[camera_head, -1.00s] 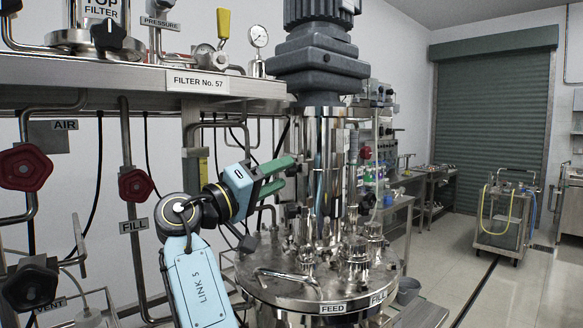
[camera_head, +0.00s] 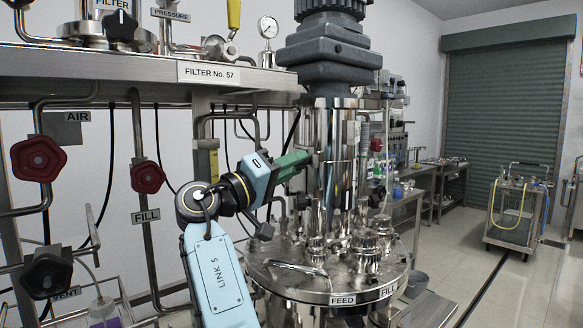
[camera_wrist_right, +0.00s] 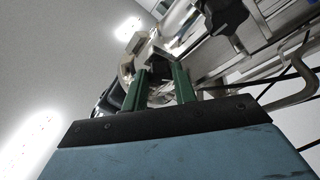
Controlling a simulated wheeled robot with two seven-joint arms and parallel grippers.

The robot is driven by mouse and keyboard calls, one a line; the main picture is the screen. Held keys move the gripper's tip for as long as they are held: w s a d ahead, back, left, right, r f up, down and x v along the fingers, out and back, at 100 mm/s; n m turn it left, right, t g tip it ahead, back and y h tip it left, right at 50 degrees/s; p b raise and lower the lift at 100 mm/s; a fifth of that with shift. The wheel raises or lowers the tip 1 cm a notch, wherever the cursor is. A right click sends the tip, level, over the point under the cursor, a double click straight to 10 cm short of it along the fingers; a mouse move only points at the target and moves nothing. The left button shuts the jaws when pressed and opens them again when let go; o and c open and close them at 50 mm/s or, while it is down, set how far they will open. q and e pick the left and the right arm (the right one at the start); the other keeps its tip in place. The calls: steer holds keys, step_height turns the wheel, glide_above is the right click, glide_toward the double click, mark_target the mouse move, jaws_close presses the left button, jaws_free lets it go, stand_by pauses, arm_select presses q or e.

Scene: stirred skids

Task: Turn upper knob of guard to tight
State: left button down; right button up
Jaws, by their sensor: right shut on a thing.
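The guard (camera_head: 339,150) is the tall polished metal cylinder under the grey motor housing, standing on the vessel lid. My right gripper (camera_head: 306,158) reaches it from the left, at its upper part, with green fingers level. In the right wrist view, the two green fingers (camera_wrist_right: 159,80) are on either side of a small dark knob (camera_wrist_right: 157,68) and are shut on it. In the head view this upper knob is hidden by the fingers. I cannot tell the knob's turn position. My left gripper is not in view.
The vessel lid (camera_head: 285,278) with several metal fittings lies below the gripper. A metal shelf (camera_head: 120,68) labelled FILTER No. 57 runs above and left of my arm. Red handwheels (camera_head: 147,177) and pipes stand at the left.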

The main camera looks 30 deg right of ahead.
steer(key=m+b, duration=0.1)
steer(key=m+g+b, duration=0.1)
steer(key=m+b, duration=0.2)
steer(key=shift+w+d+f+m+g+h+b, duration=0.1)
steer(key=shift+w+f+m+g+h+b, duration=0.05)
steer(key=shift+f+m+g+h+b, duration=0.2)
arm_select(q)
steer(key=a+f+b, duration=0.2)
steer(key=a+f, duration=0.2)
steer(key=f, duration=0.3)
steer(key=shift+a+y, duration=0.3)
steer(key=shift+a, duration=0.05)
arm_select(e)
steer(key=m+g, duration=0.1)
steer(key=m, duration=0.1)
steer(key=m+g, duration=0.1)
steer(key=m, duration=0.1)
steer(key=shift+w+r+m+g+h, duration=0.1)
steer(key=shift+r+m+g+h, duration=0.1)
steer(key=shift+m+g+h, duration=0.05)
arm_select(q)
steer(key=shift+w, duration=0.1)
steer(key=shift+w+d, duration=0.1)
arm_select(e)
steer(key=o, duration=1)
steer(key=shift+c, duration=0.2)
